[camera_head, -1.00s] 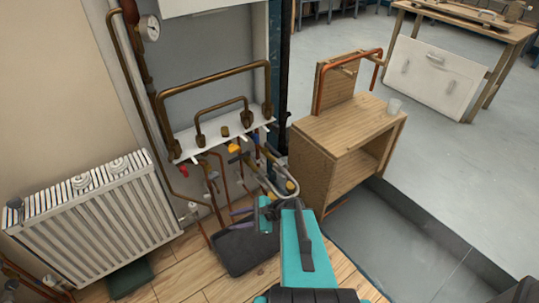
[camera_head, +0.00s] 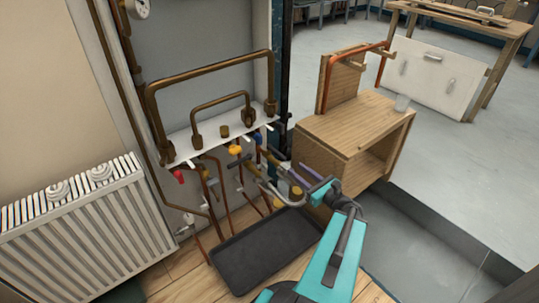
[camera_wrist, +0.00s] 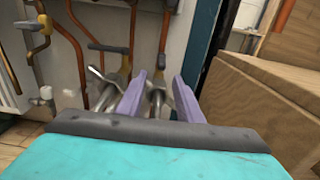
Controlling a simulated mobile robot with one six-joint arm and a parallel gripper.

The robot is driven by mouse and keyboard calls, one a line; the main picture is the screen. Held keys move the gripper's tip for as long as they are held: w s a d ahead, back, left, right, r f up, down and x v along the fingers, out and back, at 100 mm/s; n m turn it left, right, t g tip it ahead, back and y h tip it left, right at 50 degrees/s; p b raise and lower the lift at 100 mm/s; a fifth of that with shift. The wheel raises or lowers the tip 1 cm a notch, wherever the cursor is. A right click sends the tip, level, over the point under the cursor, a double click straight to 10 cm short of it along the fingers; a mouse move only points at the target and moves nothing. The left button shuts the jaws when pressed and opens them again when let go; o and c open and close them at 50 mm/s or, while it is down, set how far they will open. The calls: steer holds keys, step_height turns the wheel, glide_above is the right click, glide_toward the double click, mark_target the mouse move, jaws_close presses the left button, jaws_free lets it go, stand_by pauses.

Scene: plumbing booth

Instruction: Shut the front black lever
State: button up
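My gripper (camera_head: 281,160) reaches toward the valves under the white manifold shelf. In the wrist view its two purple fingers (camera_wrist: 168,82) are spread apart, with nothing clearly held between them. A dark, blackish lever (camera_wrist: 108,48) lies roughly crosswise on a pipe, ahead and left of the fingers. It seems to show in the head view as a dark handle (camera_head: 240,162) left of my gripper, apart from it. Which dark lever is the front one I cannot tell for sure. Metal bent hoses (camera_wrist: 155,100) pass behind the fingers.
A yellow lever (camera_wrist: 43,22) and a red valve handle (camera_head: 178,177) are farther left. A black tray (camera_head: 262,250) lies on the floor below. A wooden cabinet (camera_head: 330,160) stands close on the right, and a white radiator (camera_head: 80,230) on the left.

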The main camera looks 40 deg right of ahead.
mark_target(278, 154)
steer(key=shift+d, duration=0.3)
steer(key=shift+r, duration=0.1)
steer(key=shift+w+a, duration=0.1)
steer(key=shift+w, duration=0.05)
steer(key=shift+w+f+b, duration=0.2)
steer(key=shift+w+b, duration=0.6)
steer(key=w+b, duration=0.4)
steer(key=shift+d, duration=0.2)
steer(key=w+b, duration=0.1)
steer(key=w, duration=0.3)
steer(key=w+b, duration=0.1)
steer(key=w, duration=0.2)
steer(key=shift+d+b, duration=0.35)
steer(key=shift+w+r, duration=0.15)
steer(key=shift+w, duration=0.4)
jaws_close()
